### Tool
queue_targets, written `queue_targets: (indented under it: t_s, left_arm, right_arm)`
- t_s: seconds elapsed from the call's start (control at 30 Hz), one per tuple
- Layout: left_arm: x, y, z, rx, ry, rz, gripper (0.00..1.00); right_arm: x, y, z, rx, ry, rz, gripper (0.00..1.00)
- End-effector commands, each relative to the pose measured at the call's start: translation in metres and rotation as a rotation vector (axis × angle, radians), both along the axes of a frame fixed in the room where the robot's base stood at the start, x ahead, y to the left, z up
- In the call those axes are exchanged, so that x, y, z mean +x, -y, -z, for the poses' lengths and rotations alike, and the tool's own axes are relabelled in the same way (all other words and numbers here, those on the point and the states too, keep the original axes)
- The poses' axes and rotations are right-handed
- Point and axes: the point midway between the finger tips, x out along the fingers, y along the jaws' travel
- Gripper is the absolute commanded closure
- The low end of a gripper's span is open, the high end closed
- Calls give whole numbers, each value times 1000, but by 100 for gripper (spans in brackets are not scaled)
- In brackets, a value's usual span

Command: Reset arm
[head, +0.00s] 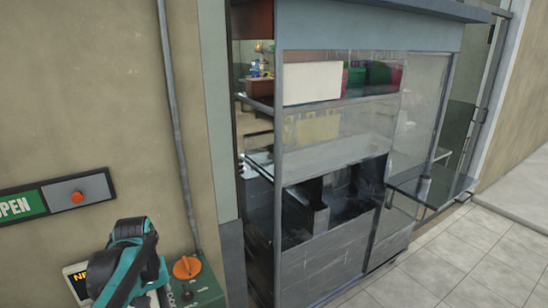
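My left gripper (128,262), black and teal, shows at the lower left in the head view, in front of the wall. It overlaps a white label with partly hidden lettering and is close beside a green box (200,291) with an orange knob (187,267). Its fingertips are not clearly distinguishable, so its opening cannot be told, and I see no object in it. My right gripper is not in view.
A green OPEN sign (22,206) with a red button (77,197) is on the beige wall. A glass-fronted metal cabinet (330,276) stands at the centre, with a small shelf (447,187) at its right. The tiled floor (480,255) at the lower right is clear.

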Motion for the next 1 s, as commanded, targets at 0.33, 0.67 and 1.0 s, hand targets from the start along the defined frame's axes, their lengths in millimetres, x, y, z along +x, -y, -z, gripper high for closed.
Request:
queue_targets:
  t_s: [0.33,0.67,1.0]
  left_arm:
    - [-18,22,-5,25,97,86,68]
    - [-57,61,-3,78,290,256,68]
    - [-101,101,21,153,554,473,68]
  right_arm:
    - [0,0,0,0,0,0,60]
    - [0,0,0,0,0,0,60]
    - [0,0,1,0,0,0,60]
